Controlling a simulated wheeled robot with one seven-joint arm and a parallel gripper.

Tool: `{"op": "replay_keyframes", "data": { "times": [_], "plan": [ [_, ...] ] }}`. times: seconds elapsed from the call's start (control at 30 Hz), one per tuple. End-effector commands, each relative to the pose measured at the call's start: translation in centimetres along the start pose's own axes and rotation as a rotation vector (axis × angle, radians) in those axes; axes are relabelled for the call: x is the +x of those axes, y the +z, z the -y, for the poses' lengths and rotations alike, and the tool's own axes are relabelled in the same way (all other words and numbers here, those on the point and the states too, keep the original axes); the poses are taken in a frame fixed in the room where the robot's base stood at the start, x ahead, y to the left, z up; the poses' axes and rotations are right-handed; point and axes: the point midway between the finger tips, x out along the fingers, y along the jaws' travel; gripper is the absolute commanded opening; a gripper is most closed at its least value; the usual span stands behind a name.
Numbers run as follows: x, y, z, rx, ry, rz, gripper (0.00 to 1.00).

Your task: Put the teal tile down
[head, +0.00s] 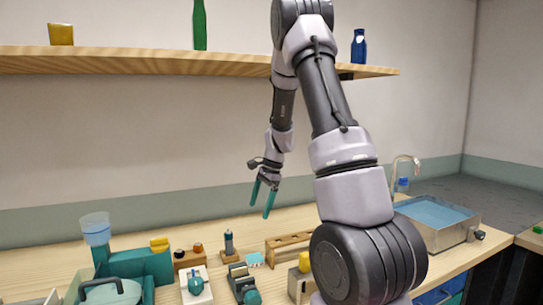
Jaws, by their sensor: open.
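A small light-teal tile (254,259) lies on the wooden table, between a small dark upright device and a wooden rack. My gripper (260,211) hangs above and slightly behind it in the picture, with its two teal fingers pointing down. The fingers are apart and nothing shows between them. There is a clear gap between the fingertips and the tile.
The wooden rack (289,246) stands right of the tile, and the dark upright device (229,243) stands left. A teal machine (136,262) is further left. A sink (436,222) is at the right. A shelf (150,60) with bottles runs above.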

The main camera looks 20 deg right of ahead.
Motion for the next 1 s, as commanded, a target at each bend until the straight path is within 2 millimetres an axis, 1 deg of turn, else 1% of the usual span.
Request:
{"op": "replay_keyframes", "data": {
  "times": [0.03, 0.1, 0.17, 0.2, 0.27, 0.3, 0.37, 0.4, 0.47, 0.5, 0.63, 0.7, 0.8, 0.9, 1.0],
  "plan": [
    [-2.9, 1.6, -0.3, -0.065, -0.039, -0.003, 1.0],
    [-6.1, 3.6, -1.2, -0.16, -0.079, -0.012, 1.0],
    [-8.6, 5.2, -2.1, -0.24, -0.111, -0.024, 1.0],
    [-10.2, 6.2, -2.9, -0.294, -0.132, -0.034, 1.0],
    [-12.4, 7.7, -4.2, -0.376, -0.162, -0.053, 1.0],
    [-13.8, 8.6, -5.1, -0.429, -0.184, -0.068, 1.0],
    [-15.8, 10.0, -6.6, -0.51, -0.212, -0.093, 1.0],
    [-16.9, 10.8, -7.7, -0.564, -0.23, -0.113, 1.0],
    [-18.6, 12.0, -9.4, -0.644, -0.257, -0.146, 1.0],
    [-19.5, 12.8, -10.6, -0.696, -0.274, -0.17, 1.0],
    [-22.0, 14.7, -14.5, -0.859, -0.319, -0.258, 1.0],
    [-22.8, 15.5, -16.4, -0.934, -0.337, -0.306, 1.0],
    [-23.6, 16.2, -18.5, -1.017, -0.354, -0.365, 1.0],
    [-23.9, 16.6, -19.9, -1.069, -0.362, -0.405, 1.0],
    [-24.0, 16.8, -20.5, -1.094, -0.364, -0.426, 1.0]
  ]
}}
